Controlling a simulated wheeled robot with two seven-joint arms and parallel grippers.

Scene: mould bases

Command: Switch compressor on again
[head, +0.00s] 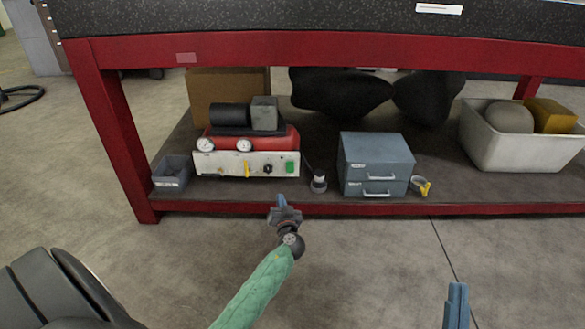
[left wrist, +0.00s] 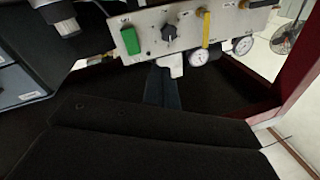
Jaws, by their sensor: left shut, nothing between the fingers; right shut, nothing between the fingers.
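The compressor (head: 225,163) stands on the lower shelf, with a red tank, a black cylinder on top and a pale front panel. The panel carries a green switch (head: 290,167), a black knob (head: 267,168), a yellow lever (head: 246,169) and two gauges. In the left wrist view the green switch (left wrist: 131,41) and knob (left wrist: 169,32) show upside down; whether the switch is on cannot be told. My left gripper (head: 283,200) is shut and empty at the shelf's front edge, below the switch and knob. My right gripper (head: 457,292) is shut and empty, low at right.
A red bench frame (head: 110,140) surrounds the shelf, with a bench top above. A blue drawer box (head: 377,160) and a small dark fitting (head: 319,181) stand right of the compressor. A small grey bin (head: 172,172) is at left, a white tub (head: 480,140) far right.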

